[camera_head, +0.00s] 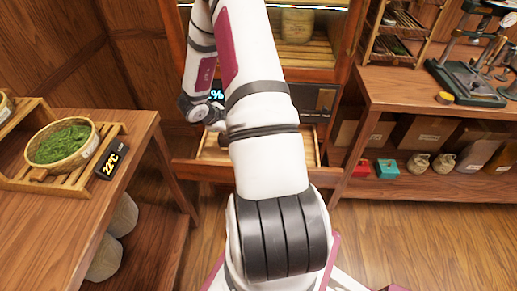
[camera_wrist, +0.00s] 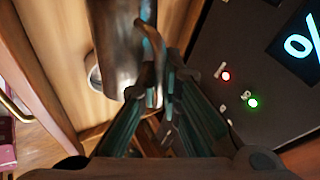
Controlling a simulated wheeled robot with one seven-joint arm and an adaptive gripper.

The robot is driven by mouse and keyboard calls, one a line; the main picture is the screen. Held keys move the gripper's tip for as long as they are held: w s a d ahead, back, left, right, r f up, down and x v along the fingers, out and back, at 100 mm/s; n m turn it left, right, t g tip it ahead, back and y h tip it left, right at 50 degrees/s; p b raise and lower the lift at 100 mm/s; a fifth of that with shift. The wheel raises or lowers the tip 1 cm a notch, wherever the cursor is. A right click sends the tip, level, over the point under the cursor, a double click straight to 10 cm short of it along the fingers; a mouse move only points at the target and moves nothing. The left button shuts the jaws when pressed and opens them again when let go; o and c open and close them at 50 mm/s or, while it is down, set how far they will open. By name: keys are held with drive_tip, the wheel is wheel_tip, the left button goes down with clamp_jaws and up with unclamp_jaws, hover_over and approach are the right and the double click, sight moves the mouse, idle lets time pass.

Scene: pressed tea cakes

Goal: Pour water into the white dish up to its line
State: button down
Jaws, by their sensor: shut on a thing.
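My gripper (camera_wrist: 160,85) is shut on the handle of a shiny metal jug (camera_wrist: 118,38) in the wrist view. The jug's body fills the top centre, and its top is cut off by the frame. A white rounded rim, apparently the white dish (camera_wrist: 93,76), shows behind the jug's left side on a pale wooden surface. Most of it is hidden, and neither its line nor any water can be seen. In the head view my arm covers the jug and the dish.
A black panel (camera_wrist: 250,70) with a lit % display and red and green lights stands close on the right in the wrist view. In the head view an open wooden drawer (camera_head: 292,148) sits behind my arm. A left table (camera_head: 75,215) holds a leaf basket (camera_head: 62,145).

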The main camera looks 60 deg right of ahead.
drive_tip(key=shift+s+d+r+t+p, duration=0.25)
drive_tip(key=shift+s+p, duration=0.1)
drive_tip(key=shift+s, duration=0.2)
drive_tip(key=shift+s+d+r+t+p, duration=0.15)
drive_tip(key=shift+s+d+t+p, duration=0.15)
drive_tip(key=shift+s, duration=0.2)
idle(0.6)
drive_tip(key=shift+w+a+f, duration=0.15)
drive_tip(key=shift+w+a, duration=0.1)
drive_tip(key=shift+w, duration=0.1)
drive_tip(key=w+f+g+b, duration=0.1)
drive_tip(key=w+a+f+g+b, duration=0.1)
drive_tip(key=w+b, duration=0.1)
drive_tip(key=shift+a+h, duration=0.1)
drive_tip(key=shift+h, duration=0.2)
drive_tip(key=shift+f+n+g+b, duration=0.15)
drive_tip(key=shift+n+g+b, duration=0.2)
drive_tip(key=shift+b, duration=0.2)
drive_tip(key=shift+h, duration=0.3)
drive_tip(key=shift+w+a+f+n+g+b, duration=0.35)
drive_tip(key=shift+w+g+b, duration=0.25)
drive_tip(key=shift+b, duration=0.4)
drive_tip(key=shift+w+g+h+b, duration=0.15)
drive_tip(key=shift+g+h+b, duration=0.35)
drive_tip(key=shift+h+b, duration=0.1)
drive_tip(key=shift+r, duration=0.15)
